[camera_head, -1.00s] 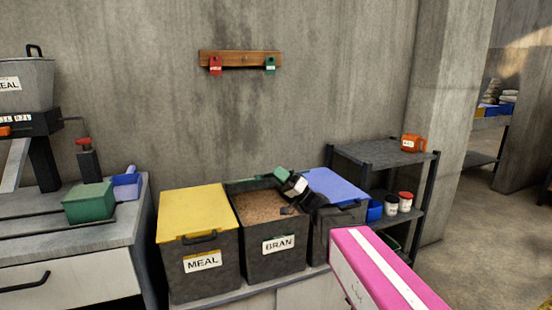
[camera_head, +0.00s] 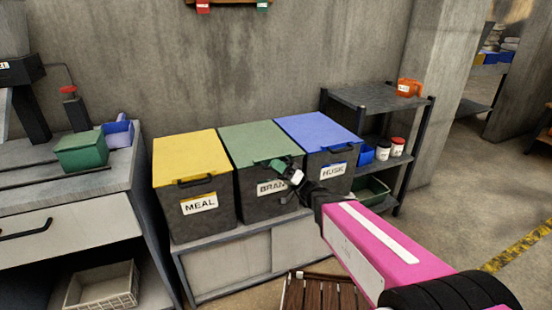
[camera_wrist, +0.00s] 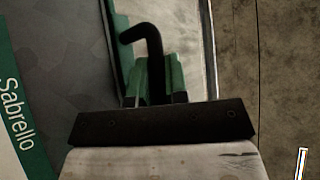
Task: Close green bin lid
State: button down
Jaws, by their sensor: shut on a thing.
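The green lid (camera_head: 250,142) lies flat over the middle bin (camera_head: 252,205), which is labelled BRAN, and covers its opening. My gripper (camera_head: 280,165) is at the lid's front edge, above the bin's label, which it partly hides. In the wrist view, the green fingers of my gripper (camera_wrist: 165,76) are shut on the black lid handle (camera_wrist: 154,50).
The yellow-lidded MEAL bin (camera_head: 192,158) stands closed on the left, and the blue-lidded HUSK bin (camera_head: 318,133) closed on the right. A metal shelf (camera_head: 376,97) stands further right. A wooden slatted thing (camera_head: 318,292) is below in front.

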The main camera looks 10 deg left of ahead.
jog(key=shift+s+f, duration=0.1)
jog(key=shift+f, duration=0.35)
jog(key=c, duration=1.1)
grip_release()
jog(key=shift+f, duration=0.1)
jog(key=v, duration=1)
jog(key=shift+d+f, duration=0.15)
jog(key=shift+d, duration=0.2)
